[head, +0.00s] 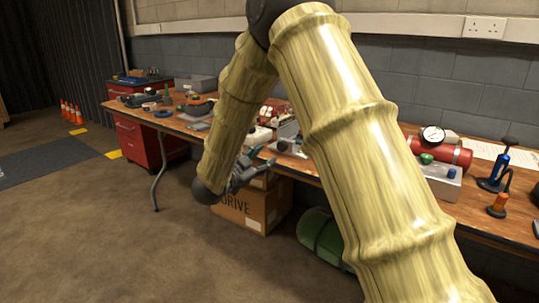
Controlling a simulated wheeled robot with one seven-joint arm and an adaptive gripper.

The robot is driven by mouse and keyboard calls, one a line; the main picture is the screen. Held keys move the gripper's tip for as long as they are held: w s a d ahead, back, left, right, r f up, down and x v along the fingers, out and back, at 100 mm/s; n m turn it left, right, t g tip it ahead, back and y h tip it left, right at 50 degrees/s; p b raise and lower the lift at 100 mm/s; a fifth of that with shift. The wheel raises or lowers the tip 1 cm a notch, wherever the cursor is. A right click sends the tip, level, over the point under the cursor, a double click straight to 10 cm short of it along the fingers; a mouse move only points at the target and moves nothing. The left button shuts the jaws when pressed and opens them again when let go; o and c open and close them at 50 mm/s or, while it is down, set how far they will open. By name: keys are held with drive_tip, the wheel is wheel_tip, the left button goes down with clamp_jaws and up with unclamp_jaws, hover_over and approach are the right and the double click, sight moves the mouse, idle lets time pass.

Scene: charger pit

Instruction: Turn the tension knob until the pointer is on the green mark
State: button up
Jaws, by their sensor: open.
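My gripper (262,159) is open at the near edge of the wooden workbench (180,124), partly against a cardboard box in the picture. Its fingers point right, toward a small pale fixture (289,146) with a dark round part on the bench. Nothing shows between the fingers. I cannot make out a tension knob, pointer or green mark for certain at this size. A grey block with a green round knob (427,159) stands on the right of the bench, apart from my gripper. My upper arm hides part of the bench between them.
A red cylinder (452,153) with a round gauge (432,135) and a blue pump (498,168) stand at the right. Several tools crowd the left of the bench. A cardboard box (243,210) and a green cylinder (319,236) sit below.

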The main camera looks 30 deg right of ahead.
sight(280, 147)
drive_tip(key=shift+v, duration=0.9)
drive_tip(key=shift+o, duration=1.5)
drive_tip(key=shift+w+d+n+p, duration=0.1)
drive_tip(key=shift+d+n+p, duration=0.15)
drive_tip(key=shift+p, duration=0.65)
drive_tip(key=w+d+n+p, duration=0.1)
drive_tip(key=d+n+p, duration=0.1)
drive_tip(key=d+p, duration=0.1)
drive_tip(key=w+d+n+g+p, duration=0.1)
drive_tip(key=w+d+n+p, duration=0.1)
drive_tip(key=d+p, duration=0.2)
drive_tip(key=w+d+n+p, duration=0.2)
drive_tip(key=d+n+p, duration=0.1)
drive_tip(key=d, duration=0.1)
drive_tip(key=shift+w+g+h+p, duration=0.1)
drive_tip(key=shift+g+h+p, duration=0.3)
drive_tip(key=shift+c, duration=0.5)
